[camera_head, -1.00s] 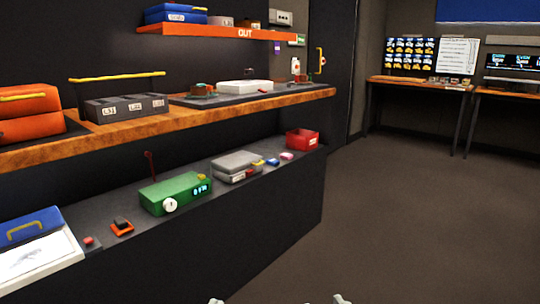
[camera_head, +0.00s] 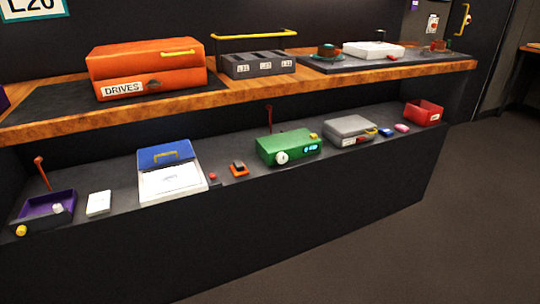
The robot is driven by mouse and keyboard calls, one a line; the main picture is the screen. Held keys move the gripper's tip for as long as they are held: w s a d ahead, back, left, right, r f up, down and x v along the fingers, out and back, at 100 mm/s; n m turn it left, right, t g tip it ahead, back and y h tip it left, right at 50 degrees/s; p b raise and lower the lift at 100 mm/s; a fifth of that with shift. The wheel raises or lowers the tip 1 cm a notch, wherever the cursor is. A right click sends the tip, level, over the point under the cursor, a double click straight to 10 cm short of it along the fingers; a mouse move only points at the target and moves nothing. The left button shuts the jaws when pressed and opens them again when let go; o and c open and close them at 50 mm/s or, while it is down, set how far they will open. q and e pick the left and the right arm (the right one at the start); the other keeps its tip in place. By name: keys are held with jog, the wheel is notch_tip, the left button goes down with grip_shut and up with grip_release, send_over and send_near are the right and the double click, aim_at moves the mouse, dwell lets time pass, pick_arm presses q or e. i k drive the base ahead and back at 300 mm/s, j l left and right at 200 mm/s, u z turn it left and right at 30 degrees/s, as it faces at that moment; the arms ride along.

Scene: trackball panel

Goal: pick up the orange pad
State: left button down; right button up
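A small orange pad-like piece with a dark block on top (camera_head: 238,169) lies on the lower dark shelf (camera_head: 330,195), between a small red piece (camera_head: 213,177) and a green box with a white knob (camera_head: 288,148). I take it to be the orange pad; it is small, and the dark block covers part of it. Neither of my grippers shows in the head view now, so nothing is seen near the pad.
On the lower shelf stand a purple tray (camera_head: 68,207), a blue-lidded white case (camera_head: 172,185), a grey box (camera_head: 350,128) and a red bin (camera_head: 423,112). The wooden upper shelf (camera_head: 235,83) overhangs behind, carrying an orange DRIVES case (camera_head: 150,65). Open floor (camera_head: 440,230) lies right.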

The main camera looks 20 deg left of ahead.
aim_at(238, 169)
jog(key=u, duration=1)
